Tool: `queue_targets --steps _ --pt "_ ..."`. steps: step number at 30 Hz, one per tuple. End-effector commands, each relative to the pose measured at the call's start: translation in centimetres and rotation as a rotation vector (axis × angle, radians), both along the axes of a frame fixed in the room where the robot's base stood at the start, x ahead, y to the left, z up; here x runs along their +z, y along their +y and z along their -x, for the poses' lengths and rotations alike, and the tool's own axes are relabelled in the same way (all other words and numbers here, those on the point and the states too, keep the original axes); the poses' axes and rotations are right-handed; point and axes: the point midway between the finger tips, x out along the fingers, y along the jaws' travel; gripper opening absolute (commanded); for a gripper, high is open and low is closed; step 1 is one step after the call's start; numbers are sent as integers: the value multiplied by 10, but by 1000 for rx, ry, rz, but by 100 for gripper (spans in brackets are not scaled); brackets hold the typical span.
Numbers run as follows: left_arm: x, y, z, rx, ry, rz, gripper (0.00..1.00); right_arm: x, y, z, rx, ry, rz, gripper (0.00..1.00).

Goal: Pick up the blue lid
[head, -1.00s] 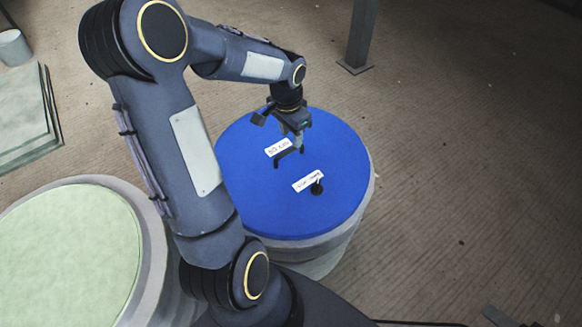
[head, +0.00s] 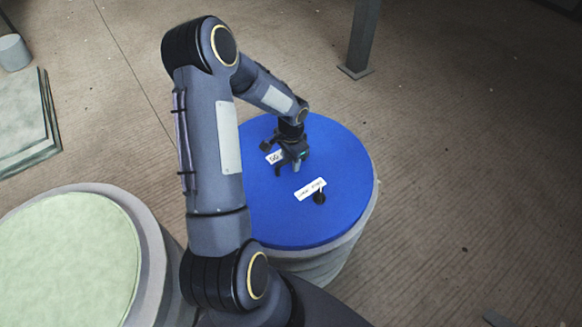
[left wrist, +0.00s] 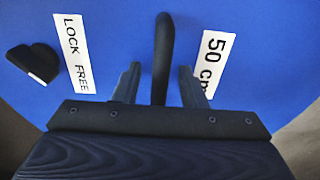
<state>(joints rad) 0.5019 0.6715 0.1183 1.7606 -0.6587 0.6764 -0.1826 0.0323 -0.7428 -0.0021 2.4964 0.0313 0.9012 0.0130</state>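The blue lid (head: 340,150) is a flat round disc lying on top of a grey round mould. It fills most of the left wrist view (left wrist: 120,25). A dark bar handle (left wrist: 163,50) rises from it, between labels reading "LOCK FREE" and "50 cm". A black knob (head: 319,198) sits beside the "LOCK FREE" label. My left gripper (head: 288,168) is low over the lid at the handle. In the left wrist view its fingers (left wrist: 160,85) are open, one on each side of the handle with gaps between. My right gripper is not in view.
The grey mould (head: 325,255) stands under the lid. Another round mould with a pale green top (head: 70,260) stands at the lower left. Flat sheets (head: 25,125) and a grey cylinder (head: 13,52) lie at the far left. A post (head: 361,40) stands behind.

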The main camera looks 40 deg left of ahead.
Motion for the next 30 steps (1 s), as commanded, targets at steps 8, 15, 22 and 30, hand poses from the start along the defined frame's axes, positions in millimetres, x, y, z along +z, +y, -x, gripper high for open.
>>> queue_targets --steps 8,15,22,30 --pt "0 0 0 1 -1 -1 29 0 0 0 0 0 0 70" --pt "0 0 0 0 -1 0 0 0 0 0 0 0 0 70" --pt "0 0 0 0 -1 0 0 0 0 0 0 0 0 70" --pt "3 0 -1 0 -4 -1 0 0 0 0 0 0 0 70"
